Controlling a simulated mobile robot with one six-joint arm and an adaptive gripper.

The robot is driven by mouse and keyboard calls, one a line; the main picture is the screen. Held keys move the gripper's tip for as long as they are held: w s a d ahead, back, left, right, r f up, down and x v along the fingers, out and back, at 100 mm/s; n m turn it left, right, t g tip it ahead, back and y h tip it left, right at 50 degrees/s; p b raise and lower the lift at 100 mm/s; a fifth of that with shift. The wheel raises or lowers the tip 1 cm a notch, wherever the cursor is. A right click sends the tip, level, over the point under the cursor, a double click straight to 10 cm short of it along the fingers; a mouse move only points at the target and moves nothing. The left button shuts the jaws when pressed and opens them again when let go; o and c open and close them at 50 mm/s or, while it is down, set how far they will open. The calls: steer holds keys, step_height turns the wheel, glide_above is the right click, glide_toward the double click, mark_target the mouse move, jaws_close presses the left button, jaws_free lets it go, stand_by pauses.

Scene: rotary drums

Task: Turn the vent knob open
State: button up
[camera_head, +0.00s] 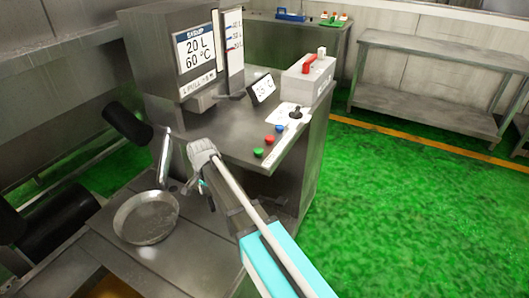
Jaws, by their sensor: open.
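A small black knob (295,113) stands on a pale plate on the sloped steel console (240,140); I cannot tell from its look whether it is the vent knob. No label for a vent can be read. My arm reaches in from the bottom right. My gripper (193,171) is open and empty in front of the console's left side, above and to the right of a round metal pan (146,217). It is well apart from the black knob. The exact gap between its fingers is hard to see.
The console carries red, blue and green buttons (258,152), a small tilted display (261,89) and a white box with a red lever (309,62). Black rollers (128,123) lie left. Green floor (400,190) is clear at right.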

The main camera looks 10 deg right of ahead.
mark_target(211, 201)
steer(key=shift+r+p, duration=3.85)
steer(key=shift+r, duration=0.35)
steer(key=s+d+r+n+p, duration=0.2)
steer(key=s+d+r+p, duration=0.2)
steer(key=d, duration=0.5)
steer(key=s+d+r+n+p, duration=0.2)
steer(key=s+d+r+p, duration=0.2)
steer(key=d+r+p, duration=0.3)
steer(key=d, duration=0.2)
steer(key=shift+d+r+n+p, duration=0.3)
steer(key=shift+s, duration=0.1)
steer(key=s+d+n, duration=0.2)
steer(key=s+d, duration=0.4)
steer(key=d, duration=0.1)
steer(key=shift+s+d+n, duration=0.25)
steer(key=shift+d+n, duration=0.05)
steer(key=shift+d, duration=0.1)
steer(key=shift+c, duration=0.8)
